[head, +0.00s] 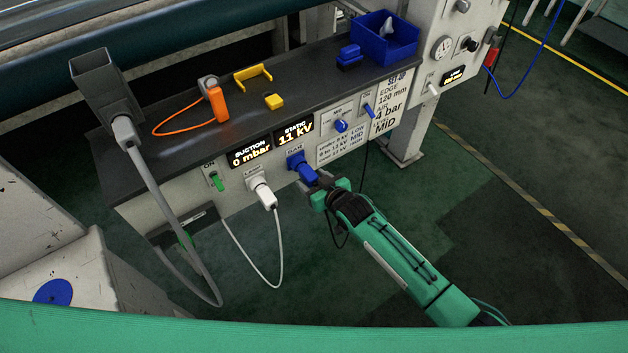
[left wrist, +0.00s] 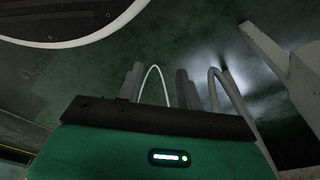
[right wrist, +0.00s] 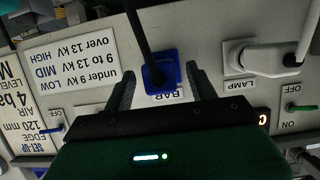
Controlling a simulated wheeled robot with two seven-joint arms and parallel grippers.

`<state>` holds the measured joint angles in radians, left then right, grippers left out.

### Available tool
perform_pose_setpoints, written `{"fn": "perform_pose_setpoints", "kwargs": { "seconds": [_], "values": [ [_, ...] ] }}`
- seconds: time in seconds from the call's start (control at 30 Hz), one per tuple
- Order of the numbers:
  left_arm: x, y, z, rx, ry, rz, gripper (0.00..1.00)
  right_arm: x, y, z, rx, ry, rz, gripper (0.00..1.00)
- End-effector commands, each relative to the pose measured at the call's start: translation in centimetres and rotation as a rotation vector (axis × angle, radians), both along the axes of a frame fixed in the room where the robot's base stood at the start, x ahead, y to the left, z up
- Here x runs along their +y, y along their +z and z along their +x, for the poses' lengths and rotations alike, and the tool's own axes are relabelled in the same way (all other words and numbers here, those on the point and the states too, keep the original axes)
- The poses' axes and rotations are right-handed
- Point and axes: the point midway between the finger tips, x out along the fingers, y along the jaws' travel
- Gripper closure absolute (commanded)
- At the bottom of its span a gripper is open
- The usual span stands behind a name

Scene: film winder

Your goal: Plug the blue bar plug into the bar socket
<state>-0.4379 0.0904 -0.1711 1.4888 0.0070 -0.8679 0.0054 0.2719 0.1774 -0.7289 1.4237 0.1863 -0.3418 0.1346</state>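The blue bar plug (head: 308,173) sits at the bar socket (head: 295,159) on the front panel, under the BAR label. In the right wrist view the plug (right wrist: 160,76) is seen end-on with its black cable hanging from it; it appears seated against the panel, though its depth in the socket is hidden. My right gripper (head: 318,190) is just in front of the plug. Its fingers (right wrist: 161,88) stand apart on both sides of the plug, with gaps visible. My left gripper (left wrist: 157,85) is open and empty, low over the dark floor, outside the head view.
A white lamp plug (head: 264,194) with a white cable is just left of the bar socket. A grey hose (head: 165,195) hangs further left. On the bench top are an orange clip tool (head: 217,104), yellow parts (head: 253,75) and a blue bin (head: 385,38).

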Motion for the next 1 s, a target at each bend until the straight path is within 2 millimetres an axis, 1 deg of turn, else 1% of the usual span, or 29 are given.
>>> {"fn": "perform_pose_setpoints", "kwargs": {
  "seconds": [0.17,0.27,0.37,0.53,0.57,1.0],
  "values": [
    [0.0,-0.1,0.0,0.000,0.000,0.000,0.64,0.0,-0.1,0.0,0.001,0.000,-0.001,0.42],
    [0.1,-0.5,-0.2,0.002,-0.001,0.002,0.64,0.0,-0.1,0.0,0.001,0.000,-0.001,0.42],
    [0.3,-1.5,-0.6,0.004,-0.002,0.003,0.64,0.0,-0.1,0.0,0.001,0.000,-0.001,0.42],
    [0.8,-4.0,-2.0,0.008,-0.005,0.008,0.64,-0.2,0.0,-0.2,0.001,0.000,-0.001,0.42],
    [0.8,-3.9,-1.9,0.006,-0.005,0.008,0.64,-0.7,0.3,-0.8,0.002,0.000,-0.001,0.42],
    [1.1,-5.1,-2.8,0.006,-0.007,0.011,0.64,-5.4,3.7,-7.3,0.000,0.000,-0.001,0.42]
  ]
}}
